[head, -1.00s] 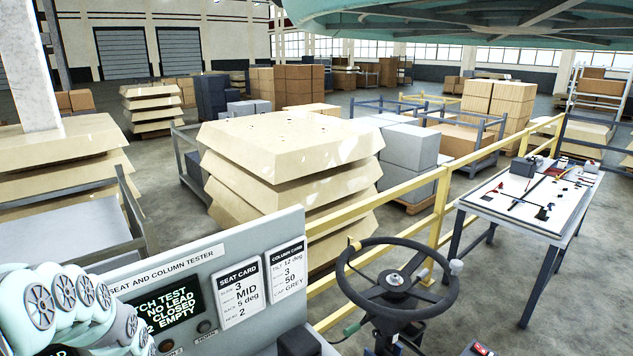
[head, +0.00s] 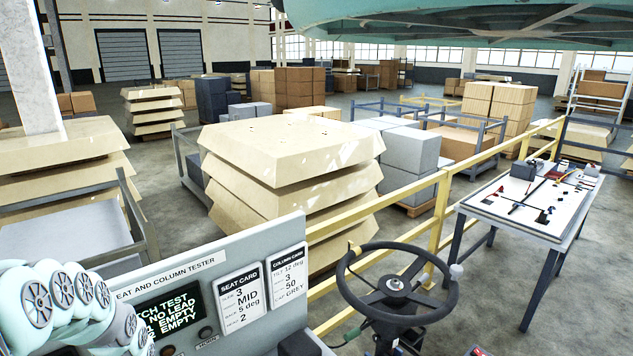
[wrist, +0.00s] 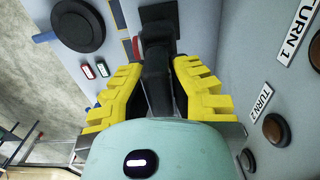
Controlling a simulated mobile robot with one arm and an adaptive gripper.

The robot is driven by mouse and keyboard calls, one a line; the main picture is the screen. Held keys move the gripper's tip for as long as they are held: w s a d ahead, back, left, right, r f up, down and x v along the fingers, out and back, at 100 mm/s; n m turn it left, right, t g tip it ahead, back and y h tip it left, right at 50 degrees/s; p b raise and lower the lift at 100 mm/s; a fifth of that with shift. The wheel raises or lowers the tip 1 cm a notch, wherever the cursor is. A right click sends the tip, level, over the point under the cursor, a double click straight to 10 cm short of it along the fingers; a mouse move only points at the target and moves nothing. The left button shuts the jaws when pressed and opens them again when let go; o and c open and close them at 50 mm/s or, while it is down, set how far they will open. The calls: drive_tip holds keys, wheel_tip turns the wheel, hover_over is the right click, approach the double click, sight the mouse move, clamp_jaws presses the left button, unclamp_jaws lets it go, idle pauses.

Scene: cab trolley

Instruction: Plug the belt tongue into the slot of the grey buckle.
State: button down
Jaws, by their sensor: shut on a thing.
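In the wrist view my gripper (wrist: 157,68) has its yellow ribbed fingers closed on a black part (wrist: 155,84). The part lies between the fingers, and I cannot make out for certain whether it is the belt tongue. A dark block (wrist: 158,32) stands just beyond the fingertips against the grey panel; whether the held part touches it is unclear. I cannot pick out the grey buckle or its slot for certain. In the head view the gripper is out of sight.
The tester panel (head: 120,283) has a lit display (head: 168,313), a seat card (head: 240,297) and a column card (head: 289,280). A steering wheel (head: 345,280) stands to its right. In the wrist view, a round black disc (wrist: 78,25) and brown knobs (wrist: 277,130) flank my gripper.

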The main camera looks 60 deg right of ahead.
drive_tip(key=shift+r+p, duration=1.5)
drive_tip(key=shift+r, duration=0.65)
